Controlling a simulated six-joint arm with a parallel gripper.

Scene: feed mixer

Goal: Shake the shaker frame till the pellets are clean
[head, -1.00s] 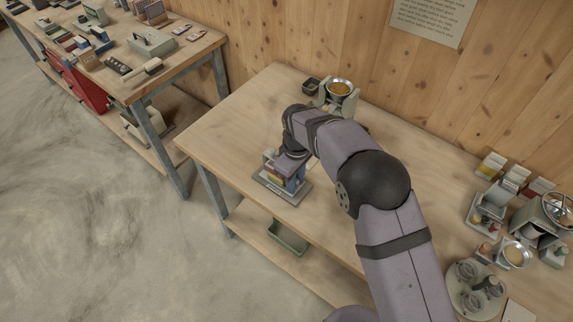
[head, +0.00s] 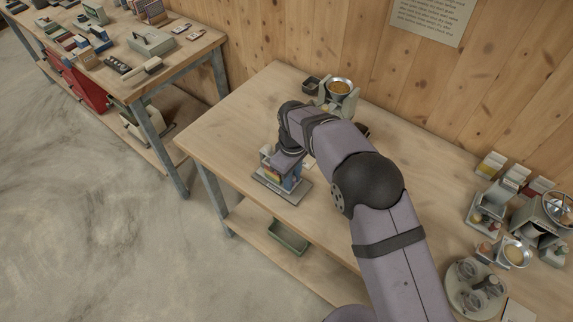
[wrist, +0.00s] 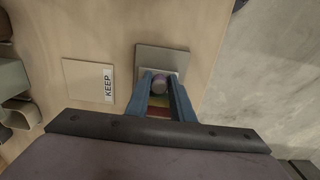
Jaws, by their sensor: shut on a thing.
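The shaker frame (head: 296,187) stands near the front left of the bench, a small coloured stack on a grey base plate. In the wrist view its grey plate (wrist: 163,56) lies beyond the fingertips. Yellow and red parts show between the fingers below the knob. In the head view my wrist covers the top of the frame. No pellets can be made out inside the frame.
A card marked KEEP (wrist: 88,82) lies beside the frame. A bowl of golden grains (head: 340,87) sits on a scale at the back. Another bowl (head: 517,254), jars and boxes crowd the right end. A green tray (head: 288,236) is on the lower shelf. The bench's left part is clear.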

